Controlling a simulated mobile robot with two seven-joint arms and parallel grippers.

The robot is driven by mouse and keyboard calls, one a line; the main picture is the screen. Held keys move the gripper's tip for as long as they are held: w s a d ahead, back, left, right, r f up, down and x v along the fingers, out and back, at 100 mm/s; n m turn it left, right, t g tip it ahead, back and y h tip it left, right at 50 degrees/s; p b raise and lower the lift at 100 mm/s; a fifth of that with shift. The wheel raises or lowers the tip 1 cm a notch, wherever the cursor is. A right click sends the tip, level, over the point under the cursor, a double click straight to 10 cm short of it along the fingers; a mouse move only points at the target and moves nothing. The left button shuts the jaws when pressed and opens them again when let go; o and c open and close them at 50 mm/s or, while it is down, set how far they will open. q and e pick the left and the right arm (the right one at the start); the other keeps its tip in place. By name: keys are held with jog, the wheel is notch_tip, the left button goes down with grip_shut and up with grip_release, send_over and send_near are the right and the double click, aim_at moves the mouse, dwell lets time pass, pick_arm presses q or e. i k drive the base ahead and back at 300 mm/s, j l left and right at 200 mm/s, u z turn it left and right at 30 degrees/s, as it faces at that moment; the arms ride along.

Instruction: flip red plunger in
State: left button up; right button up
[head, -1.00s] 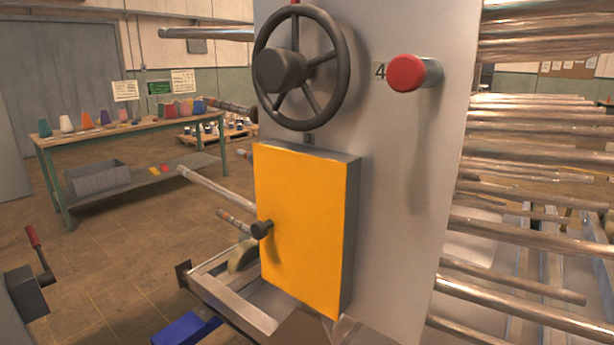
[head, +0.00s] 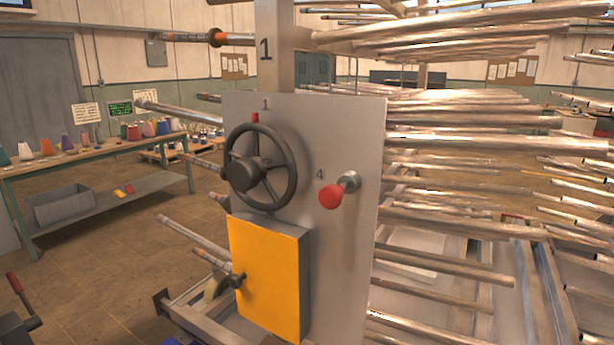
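The red plunger (head: 330,196) sticks out of the upright grey panel (head: 345,255), just below and right of a label "4". Its rounded red end sits lower and further left than its round metal base (head: 348,181), which is on the panel. A grey stem shows between them. Neither of my grippers is in view, and nothing touches the plunger.
A dark handwheel (head: 262,167) is left of the plunger. A yellow-fronted box (head: 268,278) with a dark knob sits below. Metal rods (head: 490,143) crowd the right. A red-handled lever (head: 15,283) is at lower left. A workbench (head: 95,153) stands behind.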

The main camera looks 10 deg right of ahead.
aim_at(331, 197)
jog(key=k+j+z, duration=0.1)
jog(key=z, duration=0.3)
jog(key=k+z, duration=0.35)
jog(key=i, duration=0.05)
